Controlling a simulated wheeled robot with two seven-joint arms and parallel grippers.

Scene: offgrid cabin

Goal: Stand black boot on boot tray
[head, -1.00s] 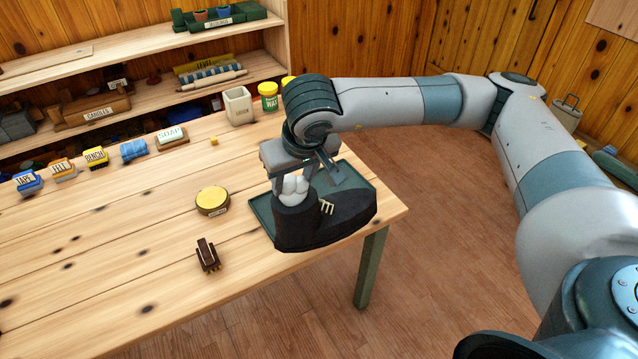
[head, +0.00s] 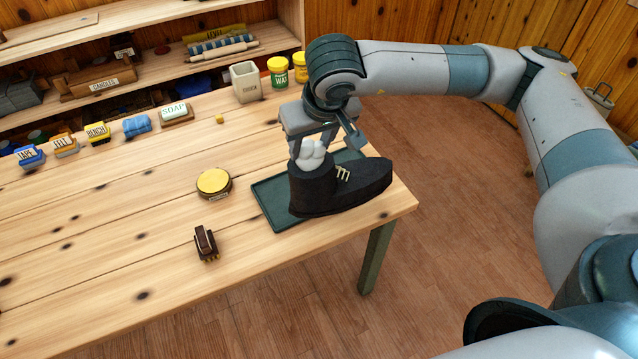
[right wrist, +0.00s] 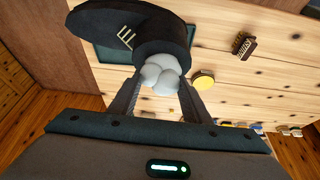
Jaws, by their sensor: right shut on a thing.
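The black boot (head: 335,192) is upright with its sole down and its toe pointing right. White stuffing (head: 311,153) bulges from its opening, and pale laces show on its front. My right gripper (head: 312,140) is above the boot, shut on its top, with the fingers on either side of the stuffing. The right wrist view shows the boot (right wrist: 135,38) and stuffing (right wrist: 160,72) between the fingers (right wrist: 158,95). The green boot tray (head: 268,203) lies under the boot, which hides much of it. I cannot tell whether the sole touches the tray. My left gripper is not in view.
A brown brush (head: 205,243) and a round yellow-topped tin (head: 213,183) stand left of the tray. Soap (head: 174,114), a crock (head: 245,82) and wax jars (head: 278,72) line the back. The table's right edge (head: 405,210) is close to the tray.

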